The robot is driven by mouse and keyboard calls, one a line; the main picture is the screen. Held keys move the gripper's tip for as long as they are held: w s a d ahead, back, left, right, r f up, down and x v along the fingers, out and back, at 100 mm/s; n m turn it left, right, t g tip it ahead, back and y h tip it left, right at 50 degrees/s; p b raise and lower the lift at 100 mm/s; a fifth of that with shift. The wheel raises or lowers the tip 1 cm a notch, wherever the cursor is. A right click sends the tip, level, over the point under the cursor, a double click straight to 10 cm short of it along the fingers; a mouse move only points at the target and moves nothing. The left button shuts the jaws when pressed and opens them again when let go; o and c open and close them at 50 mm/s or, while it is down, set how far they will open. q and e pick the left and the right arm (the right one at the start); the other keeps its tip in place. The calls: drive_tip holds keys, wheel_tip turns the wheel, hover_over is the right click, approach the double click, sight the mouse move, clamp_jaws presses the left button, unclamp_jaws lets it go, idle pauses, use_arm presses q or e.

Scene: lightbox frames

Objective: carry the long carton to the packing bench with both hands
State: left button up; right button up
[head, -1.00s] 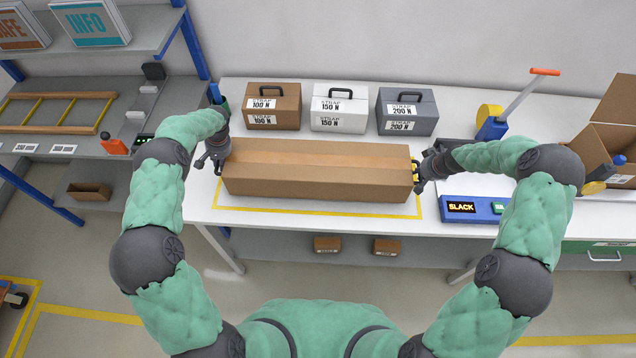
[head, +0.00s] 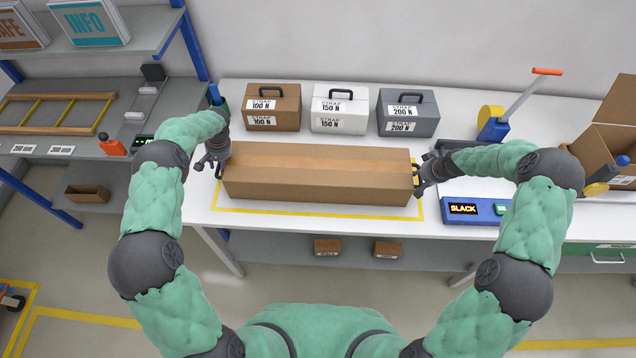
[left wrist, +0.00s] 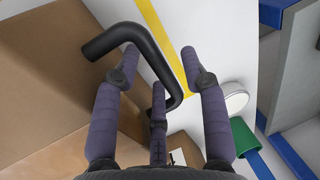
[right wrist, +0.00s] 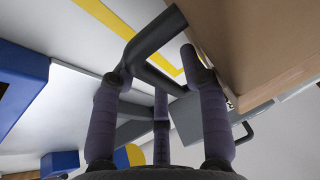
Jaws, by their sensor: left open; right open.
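The long brown carton (head: 317,175) lies on the white packing bench (head: 330,225), inside a yellow taped outline (head: 320,213). My left gripper (head: 213,160) is at its left end. In the left wrist view, a black bar handle (left wrist: 150,55) on the carton (left wrist: 60,70) passes between the open fingers (left wrist: 165,60). My right gripper (head: 424,177) is at the right end. In the right wrist view, another dark handle (right wrist: 152,40) lies between the open fingers (right wrist: 155,65), beside the carton (right wrist: 270,40). Contact between fingers and handles is unclear.
Brown (head: 272,107), white (head: 339,108) and grey (head: 407,112) strap cases stand behind the carton. A blue SLACK display unit (head: 470,211) and a tool with an orange handle (head: 545,72) are to the right. An open box (head: 608,125) stands far right. A grey shelf (head: 85,100) is left.

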use_arm(q)
drive_tip(key=v, duration=1.1)
use_arm(e)
drive_tip(key=v, duration=1.2)
